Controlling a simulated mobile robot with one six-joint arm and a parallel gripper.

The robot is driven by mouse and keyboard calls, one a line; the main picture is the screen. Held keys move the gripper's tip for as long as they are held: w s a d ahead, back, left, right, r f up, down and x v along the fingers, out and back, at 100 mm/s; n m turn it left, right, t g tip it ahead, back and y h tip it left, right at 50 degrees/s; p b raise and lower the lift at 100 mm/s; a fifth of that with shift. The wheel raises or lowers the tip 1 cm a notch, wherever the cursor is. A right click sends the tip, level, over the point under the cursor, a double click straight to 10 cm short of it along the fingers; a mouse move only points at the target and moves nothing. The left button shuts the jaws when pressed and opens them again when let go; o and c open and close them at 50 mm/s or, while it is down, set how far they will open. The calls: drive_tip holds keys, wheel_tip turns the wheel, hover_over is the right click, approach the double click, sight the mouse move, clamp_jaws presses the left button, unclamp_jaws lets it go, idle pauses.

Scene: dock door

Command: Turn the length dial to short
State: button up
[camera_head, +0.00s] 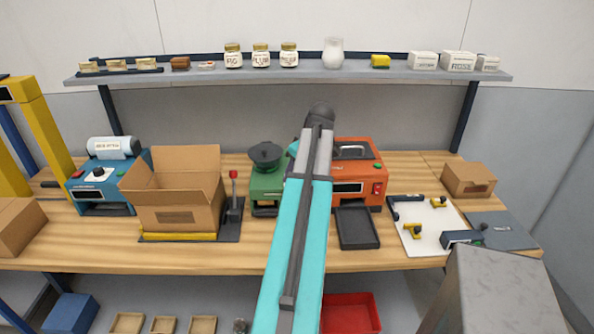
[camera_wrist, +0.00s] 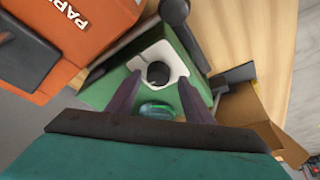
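A blue machine (camera_head: 100,180) with a white roll on top stands at the left of the bench. On its face is a black dial (camera_head: 98,172) on a pale plate; its markings are too small to read. A green machine (camera_wrist: 110,88) fills the middle of the wrist view, with a black round knob (camera_wrist: 158,73) on a white plate. I cannot tell which of these is the length dial. My gripper (camera_wrist: 160,82) is open and empty, its two dark fingers apart over the green machine. The head view hides my gripper behind my arm.
An orange machine (camera_wrist: 65,35) stands beside the green machine (camera_head: 267,185). An open cardboard box (camera_head: 175,205) and a red-knobbed lever (camera_head: 233,190) stand between the blue and green machines. A black tray (camera_head: 357,228) lies at the front. A shelf (camera_head: 200,77) with jars runs above.

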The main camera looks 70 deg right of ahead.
drive_tip(key=shift+s, duration=0.1)
drive_tip(key=shift+r, duration=0.15)
drive_tip(key=shift+s+r, duration=0.3)
drive_tip(key=shift+r, duration=0.15)
drive_tip(key=b+v, duration=0.3)
drive_tip(key=v, duration=0.9)
drive_tip(key=shift+r, duration=0.25)
